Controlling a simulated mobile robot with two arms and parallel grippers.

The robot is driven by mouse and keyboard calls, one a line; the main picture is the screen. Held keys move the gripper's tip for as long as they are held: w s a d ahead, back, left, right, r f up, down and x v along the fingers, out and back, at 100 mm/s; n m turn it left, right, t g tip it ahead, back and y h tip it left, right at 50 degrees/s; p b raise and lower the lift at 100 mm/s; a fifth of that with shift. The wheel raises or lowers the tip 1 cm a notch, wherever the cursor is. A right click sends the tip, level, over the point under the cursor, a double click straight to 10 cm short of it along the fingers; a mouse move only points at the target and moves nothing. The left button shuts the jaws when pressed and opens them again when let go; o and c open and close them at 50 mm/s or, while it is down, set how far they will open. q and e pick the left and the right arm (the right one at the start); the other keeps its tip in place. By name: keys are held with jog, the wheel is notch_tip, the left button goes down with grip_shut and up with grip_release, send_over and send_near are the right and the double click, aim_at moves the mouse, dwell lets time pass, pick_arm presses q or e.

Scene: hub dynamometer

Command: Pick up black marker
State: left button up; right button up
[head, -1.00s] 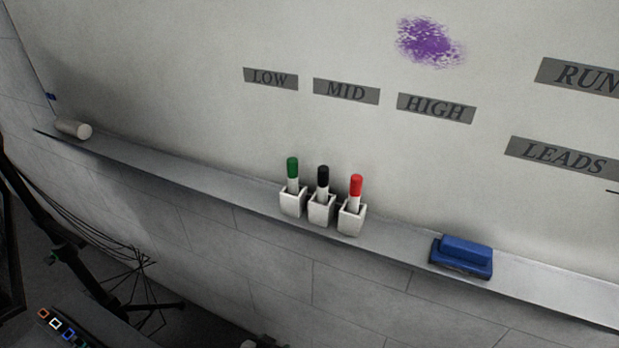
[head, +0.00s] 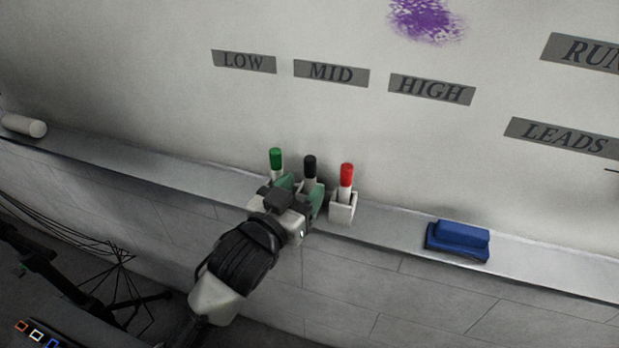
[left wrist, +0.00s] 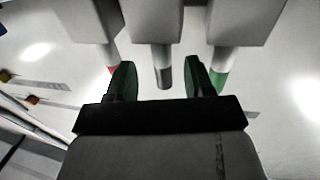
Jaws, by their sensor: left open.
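The black marker (head: 310,165) stands cap up in the middle of three white holders on the ledge. My left gripper (head: 301,187) reaches in from below left, in front of the black and green markers, and hides most of their holders. Its green-padded fingers are open. In the left wrist view, the black marker (left wrist: 163,66) appears between the two fingers (left wrist: 159,78), with a gap on each side. The green marker (head: 276,162) is to its left in the head view, and the red marker (head: 346,176) to its right. My right gripper is not in view.
The red marker's white holder (head: 343,207) stands just right of my gripper. A blue eraser (head: 458,240) lies further right on the grey ledge (head: 390,222). A white cylinder (head: 24,126) lies at the far left. The whiteboard rises directly behind the markers.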

aim_at(307, 179)
pick_arm(q)
jog(key=shift+w+d+r, duration=0.2)
jog(key=shift+w+d, duration=0.1)
jog(key=shift+w, duration=0.25)
jog(key=p+x, duration=0.2)
jog(key=x, duration=0.2)
jog(key=shift+w, duration=0.25)
jog(key=shift+s, duration=0.1)
jog(key=shift+c, duration=0.9)
grip_shut()
jog(key=shift+r, duration=0.1)
